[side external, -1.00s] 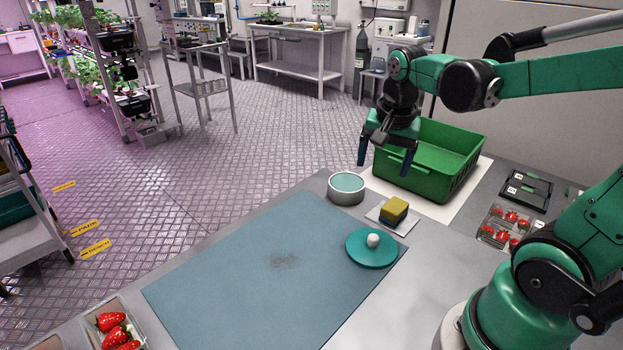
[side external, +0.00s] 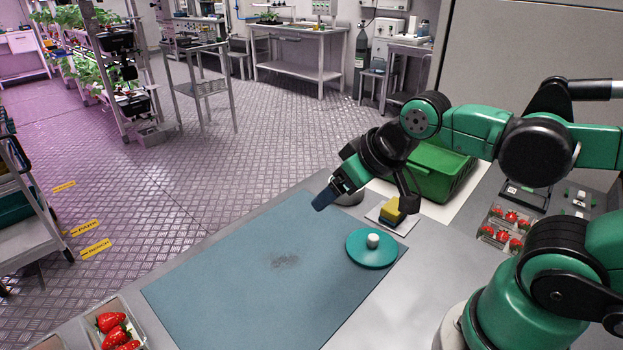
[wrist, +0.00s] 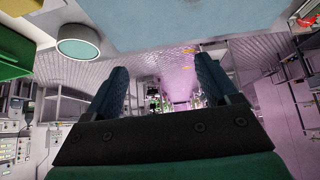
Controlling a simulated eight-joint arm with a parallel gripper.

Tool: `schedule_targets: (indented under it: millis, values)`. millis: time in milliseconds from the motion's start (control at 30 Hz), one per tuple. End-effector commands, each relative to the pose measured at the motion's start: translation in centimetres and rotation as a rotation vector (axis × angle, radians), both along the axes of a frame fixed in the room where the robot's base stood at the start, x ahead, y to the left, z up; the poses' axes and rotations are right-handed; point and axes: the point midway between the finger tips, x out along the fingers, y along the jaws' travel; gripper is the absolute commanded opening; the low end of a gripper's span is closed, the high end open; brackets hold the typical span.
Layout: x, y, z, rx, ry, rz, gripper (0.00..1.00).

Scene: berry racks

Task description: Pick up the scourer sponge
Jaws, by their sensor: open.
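The scourer sponge (side external: 389,209) is a small yellow block with a darker side, on a white square tile (side external: 375,216) behind the teal lid. My gripper (side external: 327,194) is open and empty, left of the sponge and above the back edge of the blue mat, apart from the sponge. One finger shows clearly there; the other is mostly hidden. In the wrist view both fingers of the gripper (wrist: 163,82) stand wide apart with nothing between them. A yellow patch at that view's top left edge (wrist: 14,10) looks like the sponge, cut off.
A green crate (side external: 440,180) stands behind the sponge. A round grey tub with a teal top (wrist: 78,42) is partly hidden by my gripper in the side view. Strawberry punnets (side external: 502,228) stand right.

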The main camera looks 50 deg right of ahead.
Motion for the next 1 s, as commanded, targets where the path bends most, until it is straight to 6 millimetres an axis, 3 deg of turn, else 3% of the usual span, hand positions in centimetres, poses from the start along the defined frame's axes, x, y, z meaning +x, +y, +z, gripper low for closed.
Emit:
schedule_targets:
  millis: [267, 300, 367, 667, 833, 1000]
  values:
    - [0.0, 0.0, 0.0, 0.001, 0.001, -0.001, 0.80]
    - [0.0, 0.0, 0.0, 0.001, 0.001, -0.001, 0.83]
    - [0.0, 0.0, 0.0, 0.001, 0.001, -0.001, 1.00]
    - [0.1, -0.4, 0.0, -0.007, 0.014, -0.005, 1.00]
    - [0.9, -3.6, -0.6, -0.056, 0.130, -0.030, 1.00]
    - [1.2, -9.2, -2.6, -0.086, 0.336, -0.043, 1.00]
